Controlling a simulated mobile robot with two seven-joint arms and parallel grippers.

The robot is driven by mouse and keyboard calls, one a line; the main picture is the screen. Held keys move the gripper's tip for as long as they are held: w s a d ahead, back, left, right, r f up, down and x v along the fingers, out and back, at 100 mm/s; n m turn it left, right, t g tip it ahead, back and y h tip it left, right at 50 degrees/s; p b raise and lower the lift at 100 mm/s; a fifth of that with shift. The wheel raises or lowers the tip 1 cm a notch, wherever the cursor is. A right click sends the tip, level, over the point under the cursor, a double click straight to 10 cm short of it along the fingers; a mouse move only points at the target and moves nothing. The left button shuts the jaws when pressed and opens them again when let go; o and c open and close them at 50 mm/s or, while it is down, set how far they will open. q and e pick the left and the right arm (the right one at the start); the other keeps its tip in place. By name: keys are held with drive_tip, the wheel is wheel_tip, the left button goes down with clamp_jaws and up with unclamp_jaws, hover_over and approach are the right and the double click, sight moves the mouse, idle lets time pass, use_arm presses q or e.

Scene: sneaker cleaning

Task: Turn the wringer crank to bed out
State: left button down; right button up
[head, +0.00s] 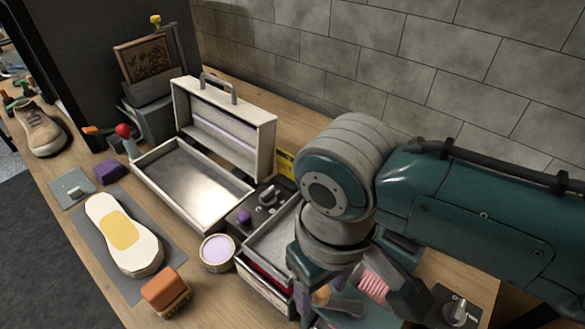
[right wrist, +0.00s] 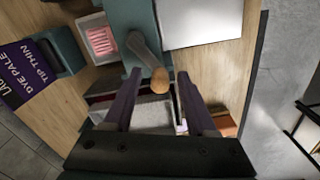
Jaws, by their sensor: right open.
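The wringer crank (right wrist: 143,52) is a grey arm with a round wooden knob (right wrist: 160,80) at its end, on a teal body (right wrist: 128,17) in the right wrist view. My right gripper (right wrist: 158,77) is open. Its two purple fingers stand on either side of the knob, with visible gaps; depth is hard to judge. In the head view the knob (head: 321,295) shows low, beside the gripper, and my right arm hides most of the wringer. A white flat plate (right wrist: 196,22) lies beside the teal body; I cannot tell whether it is the bed. My left gripper is not in view.
An open metal case (head: 190,187) stands mid-bench. A control box (head: 262,200) with knobs, a grey tray (head: 270,240) and a lilac tub (head: 217,252) crowd the right arm. A pink-bristled brush (head: 374,287) lies close by. A sole on a grey mat and an orange brush (head: 165,290) are left.

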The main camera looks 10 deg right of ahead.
clamp_jaws()
idle(0.4)
